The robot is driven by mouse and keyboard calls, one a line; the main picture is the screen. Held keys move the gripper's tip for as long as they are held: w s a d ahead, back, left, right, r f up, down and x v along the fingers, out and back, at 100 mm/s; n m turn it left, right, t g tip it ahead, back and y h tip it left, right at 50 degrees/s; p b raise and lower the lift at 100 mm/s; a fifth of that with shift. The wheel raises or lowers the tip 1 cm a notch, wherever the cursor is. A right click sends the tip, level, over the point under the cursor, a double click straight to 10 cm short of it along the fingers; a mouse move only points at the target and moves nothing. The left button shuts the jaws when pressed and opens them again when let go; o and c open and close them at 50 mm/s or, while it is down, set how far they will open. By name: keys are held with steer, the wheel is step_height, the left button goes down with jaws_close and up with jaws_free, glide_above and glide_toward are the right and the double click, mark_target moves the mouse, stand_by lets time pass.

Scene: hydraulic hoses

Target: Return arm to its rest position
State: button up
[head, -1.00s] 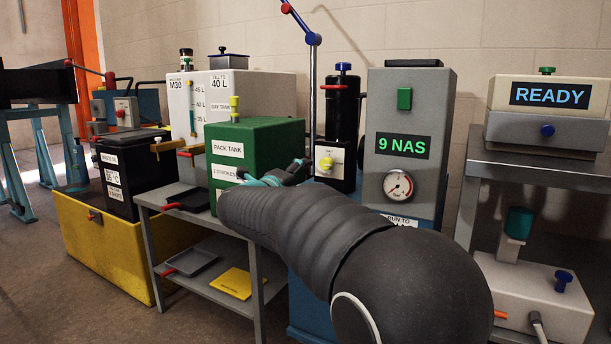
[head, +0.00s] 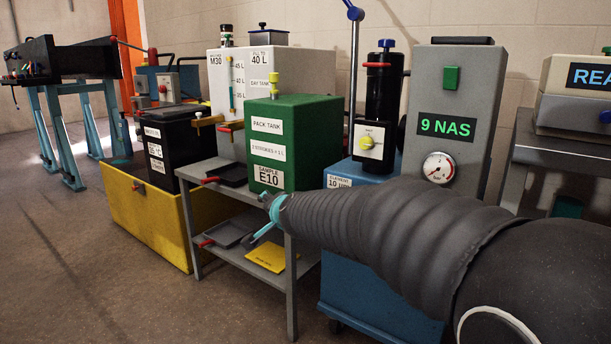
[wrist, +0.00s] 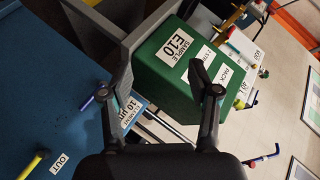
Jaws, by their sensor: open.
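My gripper (wrist: 155,100) is open and empty in the wrist view, its two dark fingers spread apart. Beyond them are the green pack tank (wrist: 178,75) with its E10 sample label and the edge of the grey stand. In the head view my dark, ribbed arm reaches in from the lower right. My gripper (head: 262,215) is at its far end, in front of the green pack tank (head: 315,130) and near the stand's top edge. Its fingers are small there, with teal parts visible. I cannot tell whether it touches the tank or stand.
The grey stand (head: 291,290) holds trays and a yellow plate (head: 270,256) on its lower shelf. A yellow bin (head: 150,225) stands left. Floor at the lower left is clear.

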steer(key=s+d+f+n+g+p, duration=0.1)
steer(key=s+d+f+n+g, duration=0.2)
steer(key=s, duration=0.5)
steer(key=s+d+f+n+g+h+p, duration=0.1)
steer(key=s+d+n+g, duration=0.1)
steer(key=s+d, duration=0.35)
steer(key=s+d+f+n+g+p, duration=0.1)
steer(key=s+d+f+n+g, duration=0.15)
steer(key=s, duration=0.75)
steer(key=s+d+r+h+p, duration=0.3)
steer(key=s+d, duration=0.9)
steer(key=s, duration=0.1)
steer(key=shift+s+r+h, duration=0.25)
steer(key=shift+s+h, duration=0.05)
steer(key=shift+t, duration=0.25)
